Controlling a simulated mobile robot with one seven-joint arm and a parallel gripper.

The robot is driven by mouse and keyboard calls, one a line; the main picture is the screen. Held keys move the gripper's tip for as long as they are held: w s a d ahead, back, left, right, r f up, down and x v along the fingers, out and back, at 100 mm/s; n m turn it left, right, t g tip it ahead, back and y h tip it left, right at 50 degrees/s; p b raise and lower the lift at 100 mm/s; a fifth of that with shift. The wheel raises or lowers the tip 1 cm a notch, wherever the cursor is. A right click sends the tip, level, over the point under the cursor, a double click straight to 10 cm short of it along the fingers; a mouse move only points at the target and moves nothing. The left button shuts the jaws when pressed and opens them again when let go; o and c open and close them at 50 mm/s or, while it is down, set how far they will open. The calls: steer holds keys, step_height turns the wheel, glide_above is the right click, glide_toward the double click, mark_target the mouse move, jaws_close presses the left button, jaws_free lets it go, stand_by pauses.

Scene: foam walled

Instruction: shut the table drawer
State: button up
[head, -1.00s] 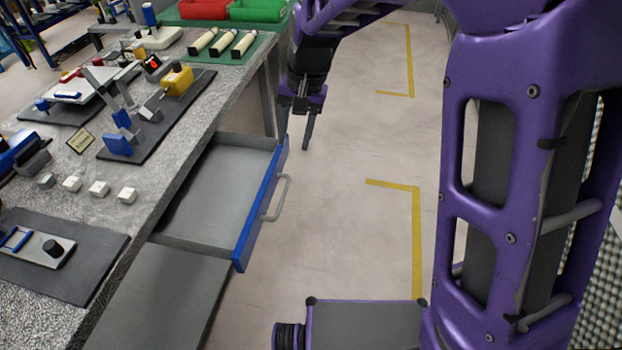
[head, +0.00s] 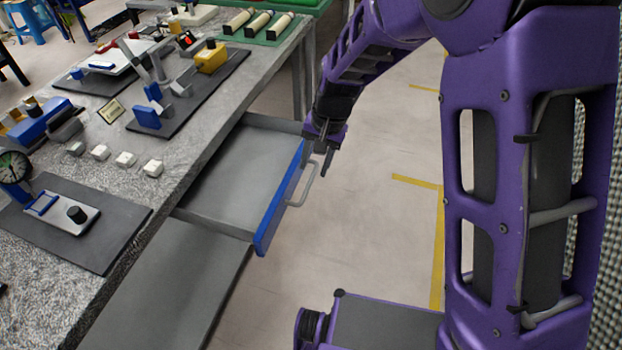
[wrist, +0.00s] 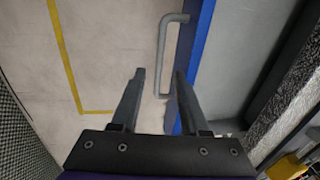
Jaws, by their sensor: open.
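The table drawer (head: 235,180) stands pulled out from under the grey speckled table, with its inside empty. Its blue front (head: 279,200) carries a grey bar handle (head: 304,187). My gripper (head: 317,168) is open and empty, pointing down near the far end of the drawer front, by the handle. In the wrist view, my gripper (wrist: 158,75) has its two fingers apart, with the handle (wrist: 170,55) ahead of them and the blue front (wrist: 196,50) beside the right finger. I cannot tell whether a finger touches the drawer.
The table top (head: 190,185) holds small white blocks, a dark mat (head: 75,222) with a fixture, and several tools. A grey lower shelf (head: 165,290) lies beneath the drawer. The floor (head: 370,240) right of the drawer is clear, with yellow lines.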

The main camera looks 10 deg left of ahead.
mark_target(309, 183)
steer(key=f, duration=0.2)
steer(key=a+f, duration=0.1)
steer(key=f, duration=0.2)
steer(key=shift+b, duration=0.3)
jaws_close()
stand_by(1.1)
